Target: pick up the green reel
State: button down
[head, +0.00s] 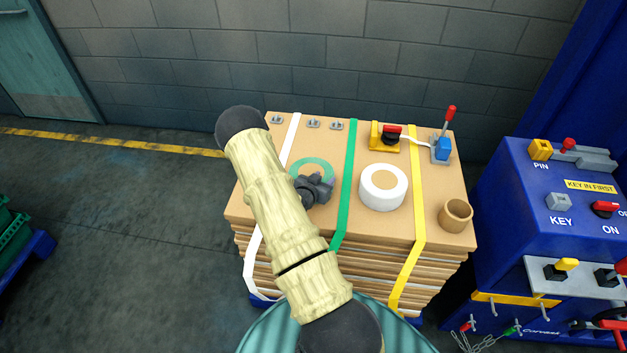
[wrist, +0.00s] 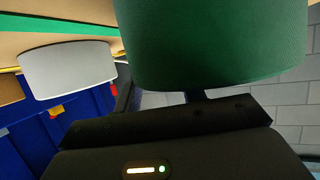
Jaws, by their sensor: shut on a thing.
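The green reel (head: 313,166) is a ring-shaped roll on top of the cardboard stack (head: 408,228), between the white and green straps. Part of it is hidden behind my gripper (head: 314,188) in the head view. My gripper is shut on the reel at its near side. In the wrist view the green reel (wrist: 205,45) fills the upper middle as a wide green band, close to the dark gripper body. I cannot tell whether the reel is clear of the cardboard.
A white reel (head: 383,199) stands right of the green strap (head: 345,200), with a brown cardboard core (head: 455,215) farther right. Yellow and blue strapping tools (head: 441,148) sit at the back right. A blue control cabinet (head: 545,220) stands right of the stack. The floor at left is mostly clear.

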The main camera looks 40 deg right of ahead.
jog(key=shift+s, duration=0.1)
notch_tip(320, 180, up, 10)
jog(key=b, duration=0.2)
jog(key=shift+b, duration=0.4)
dwell(0.5)
